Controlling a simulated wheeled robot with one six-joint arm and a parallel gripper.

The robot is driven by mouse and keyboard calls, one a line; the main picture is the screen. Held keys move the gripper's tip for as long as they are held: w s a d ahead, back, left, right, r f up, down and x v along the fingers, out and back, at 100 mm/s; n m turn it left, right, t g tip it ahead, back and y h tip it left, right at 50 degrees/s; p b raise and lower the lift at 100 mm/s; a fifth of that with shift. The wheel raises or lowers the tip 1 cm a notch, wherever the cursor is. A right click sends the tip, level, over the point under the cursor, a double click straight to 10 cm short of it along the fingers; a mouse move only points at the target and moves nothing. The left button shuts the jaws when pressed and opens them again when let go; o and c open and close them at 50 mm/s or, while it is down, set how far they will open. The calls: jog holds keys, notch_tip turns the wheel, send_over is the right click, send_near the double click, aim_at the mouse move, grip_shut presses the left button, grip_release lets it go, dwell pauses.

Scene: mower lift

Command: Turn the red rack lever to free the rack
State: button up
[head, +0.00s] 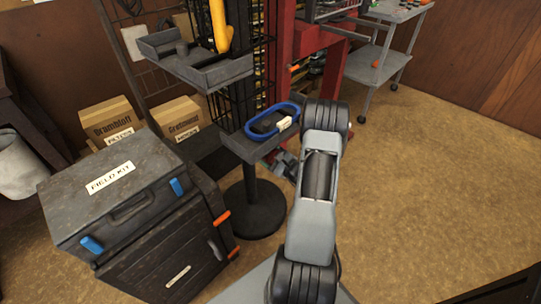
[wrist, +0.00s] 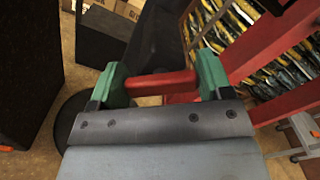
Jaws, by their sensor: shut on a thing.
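In the wrist view, the red rack lever (wrist: 160,84) lies as a short bar across the space between the green fingers of my gripper (wrist: 162,79). The gripper is shut on it, with one finger at each end of the bar. The red rack (wrist: 290,45) stands just to the right, with rows of yellow and dark items behind its bars. In the head view, the red rack frame (head: 312,38) stands behind my arm. My arm hides most of the gripper and the lever there.
A small stand with a tray (head: 243,149) holding a blue-rimmed item (head: 258,133) is close left of my arm. A dark field kit case (head: 115,190) sits on a cabinet at left. Cardboard boxes (head: 110,118) are behind. A grey cart (head: 375,65) stands back right. Right floor is clear.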

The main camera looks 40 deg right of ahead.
jog(key=m+p, duration=0.1)
jog(key=m, duration=0.2)
jog(key=shift+m, duration=0.4)
jog(key=shift+d+m+p, duration=0.15)
jog(key=shift+m+p, duration=0.55)
jog(key=shift+m, duration=1.2)
jog(key=o, duration=0.9)
jog(key=s, duration=0.4)
jog(key=s+d+p, duration=0.1)
jog(key=s, duration=0.4)
jog(key=s+d+p, duration=0.1)
jog(key=s, duration=0.3)
jog(key=shift+s+d, duration=0.2)
jog(key=shift+s, duration=0.1)
